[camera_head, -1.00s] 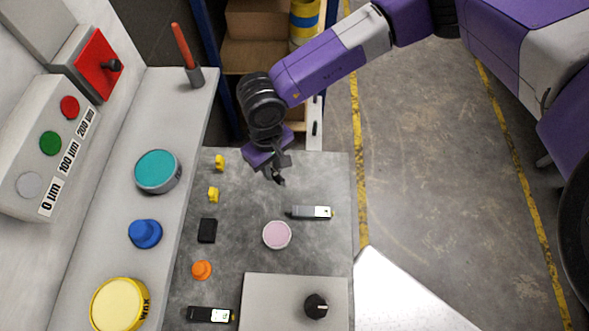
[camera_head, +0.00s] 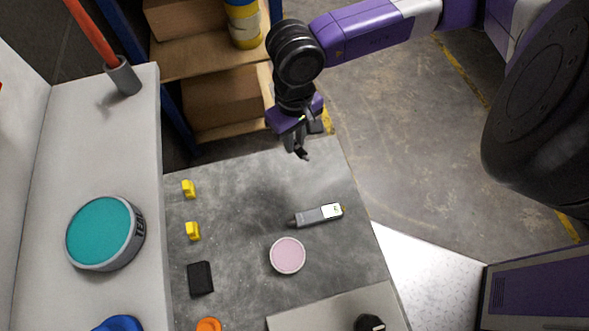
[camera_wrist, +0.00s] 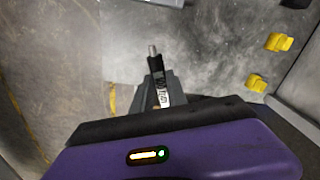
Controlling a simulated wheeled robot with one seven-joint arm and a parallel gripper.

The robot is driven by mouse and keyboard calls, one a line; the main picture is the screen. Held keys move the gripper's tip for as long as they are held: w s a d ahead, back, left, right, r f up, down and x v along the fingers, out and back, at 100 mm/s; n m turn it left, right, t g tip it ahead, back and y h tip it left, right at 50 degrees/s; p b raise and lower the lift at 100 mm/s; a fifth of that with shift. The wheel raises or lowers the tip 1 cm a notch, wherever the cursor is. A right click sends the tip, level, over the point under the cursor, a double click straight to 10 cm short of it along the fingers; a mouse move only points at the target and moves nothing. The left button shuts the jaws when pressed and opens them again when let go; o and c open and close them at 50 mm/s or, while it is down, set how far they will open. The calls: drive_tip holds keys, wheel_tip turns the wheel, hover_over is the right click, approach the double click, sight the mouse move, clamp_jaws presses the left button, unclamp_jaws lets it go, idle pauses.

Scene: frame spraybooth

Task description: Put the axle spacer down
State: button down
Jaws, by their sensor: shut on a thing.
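My gripper (camera_head: 302,152) hangs over the far end of the grey worktable (camera_head: 255,185), near its back edge, with its fingers pointing down. In the wrist view my gripper (camera_wrist: 156,72) is shut on a small piece. The fingertips appear to be above the tabletop; the exact gap is unclear.
Two yellow pieces (camera_head: 189,189), a black block (camera_head: 200,278), a grey handheld device (camera_head: 318,215) and a pink-topped round tin (camera_head: 288,255) stand on the table. A light shelf with a teal-topped tin (camera_head: 104,232) runs along the left. The tabletop around my gripper is bare.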

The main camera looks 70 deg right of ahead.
sight(294, 177)
wheel_tip(294, 177, down, 16)
drive_tip(key=shift+r+b, duration=0.1)
drive_tip(key=shift+b, duration=0.5)
drive_tip(key=shift+f, duration=0.2)
drive_tip(key=c, duration=1.3)
unclamp_jaws()
drive_tip(key=shift+r, duration=0.15)
wheel_tip(294, 177, up, 12)
drive_tip(key=shift+r+p, duration=0.1)
drive_tip(key=shift+p, duration=0.5)
drive_tip(key=shift+s, duration=0.1)
